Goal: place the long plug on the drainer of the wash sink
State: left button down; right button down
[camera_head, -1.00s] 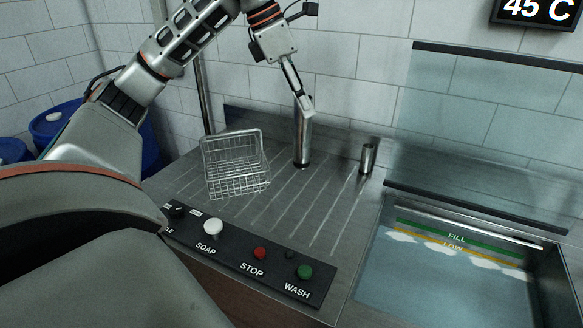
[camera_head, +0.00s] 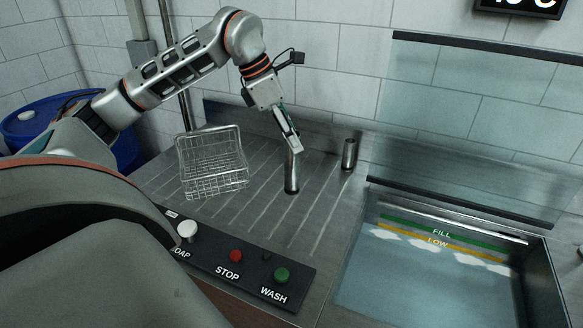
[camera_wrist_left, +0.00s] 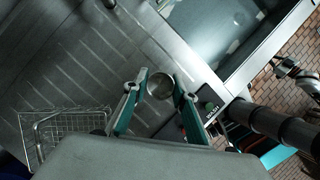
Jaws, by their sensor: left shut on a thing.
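The long plug (camera_head: 291,175) is a slim upright metal cylinder over the front-middle of the drainer (camera_head: 262,205), the grooved steel surface left of the sink. My left gripper (camera_head: 291,144) is shut on its upper part, coming from above. I cannot tell whether its lower end touches the drainer. In the left wrist view, the round end of the plug (camera_wrist_left: 160,85) shows between the two green-edged fingers of my left gripper (camera_wrist_left: 159,78). The wash sink (camera_head: 430,275) lies to the right, with water in it.
A wire basket (camera_head: 212,165) stands on the drainer left of the plug. A shorter metal cylinder (camera_head: 349,153) stands behind and to the right. A button panel (camera_head: 228,257) runs along the front edge. A glass panel (camera_head: 480,115) rises behind the sink.

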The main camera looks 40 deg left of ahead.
aim_at(292, 167)
pick_arm(q)
jog(key=shift+f+b, duration=0.5)
jog(key=shift+f, duration=3.7)
jog(key=shift+f, duration=0.1)
jog(key=c, duration=1.6)
grip_release()
jog(key=shift+c, duration=0.2)
jog(key=v, duration=1.2)
jog(key=shift+p, duration=0.4)
